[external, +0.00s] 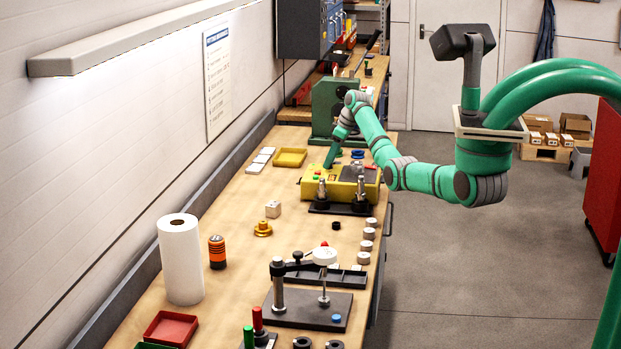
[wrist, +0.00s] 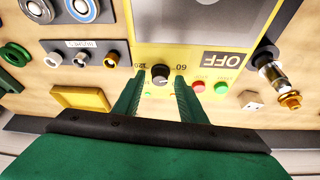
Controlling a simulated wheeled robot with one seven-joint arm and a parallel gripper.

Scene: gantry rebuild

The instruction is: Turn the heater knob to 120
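The heater is a yellow box (external: 312,189) on the bench in the external view, with my gripper (external: 328,164) over its near-wall end. In the wrist view its yellow panel (wrist: 222,90) appears upside down, with a grey display reading OFF. The black heater knob (wrist: 160,75) sits at the panel's edge, with printed numbers beside it; 60 reads on its right, and the left one is partly covered. My gripper (wrist: 160,77) is open, one green finger on each side of the knob with small gaps. I cannot tell where the knob points.
Red and green buttons (wrist: 221,88) sit right of the knob. A yellow tray (wrist: 82,98) and a rack of small plugs (wrist: 82,57) lie left. In the external view, a green machine (external: 325,105) stands behind the heater.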

